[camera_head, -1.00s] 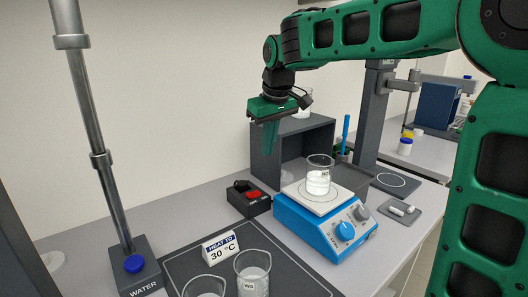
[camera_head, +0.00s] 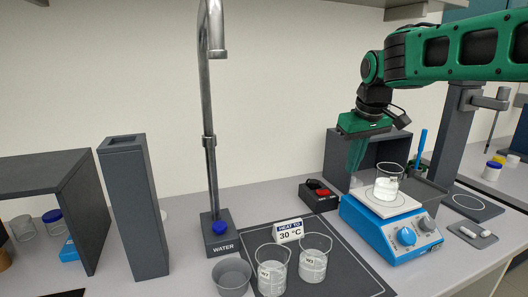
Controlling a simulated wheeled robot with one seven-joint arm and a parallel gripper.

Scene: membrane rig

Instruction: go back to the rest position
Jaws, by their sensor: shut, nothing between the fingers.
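My gripper (camera_head: 356,156) is shut and empty, with green fingers pointing down. It hangs above the bench at the right, in front of the dark grey open-fronted box (camera_head: 338,150) and behind and to the left of the hotplate. The arm reaches in from the right edge. A glass beaker with white contents (camera_head: 387,186) stands on the white top of the blue hotplate (camera_head: 388,238). The gripper appears apart from the beaker and hotplate.
Two beakers (camera_head: 272,275) (camera_head: 314,262) stand by the "HEAT TO 30 °C" sign (camera_head: 289,231) on a dark mat (camera_head: 352,278). A grey bowl (camera_head: 231,277), water tap (camera_head: 210,130), tall grey column (camera_head: 135,210) and grey shelf (camera_head: 75,170) stand left. A red-switched box (camera_head: 319,197) sits behind the mat.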

